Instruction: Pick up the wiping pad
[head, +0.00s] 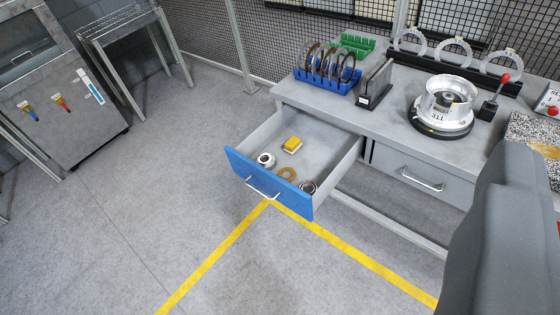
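A small yellow pad with a pale underside, which looks like the wiping pad (292,145), lies inside the open drawer (244,180) toward its back. The drawer has a blue front with a metal handle (262,189) and is pulled out from the workbench. A large dark grey rounded shape at the lower right is probably part of my arm. My gripper's fingers do not show, so I cannot see what they hold.
The drawer also holds a white-and-dark round part (266,160), a tan ring (287,174) and metal rings (308,187). The workbench (385,120) carries a blue disc rack (326,84), a silver clutch part (445,104) and a red-knobbed lever (497,92).

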